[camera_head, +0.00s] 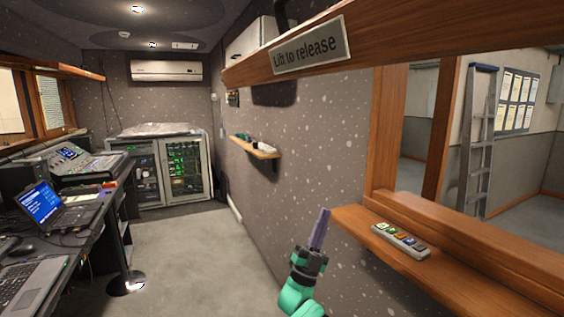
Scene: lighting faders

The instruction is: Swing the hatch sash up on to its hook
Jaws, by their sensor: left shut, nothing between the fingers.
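A hatch opening with a wooden frame (386,125) is in the wall on the right. Across the top right, close to the camera, runs a thick wooden rail (420,42) with a plate (307,46) reading "Lift to release". It looks like the hatch sash, raised and jutting out from the wall, but its upper side and any hook are hidden or out of view. My left gripper (320,228) is shut and empty, pointing up, just left of the hatch sill (450,262) and well below the rail. My right gripper is not in view.
A small control with coloured buttons (401,240) lies on the sill. A small wall shelf (255,147) holds little items farther back. A desk with a laptop (58,208) and mixing console (72,160) lines the left. The carpet (195,255) between is clear.

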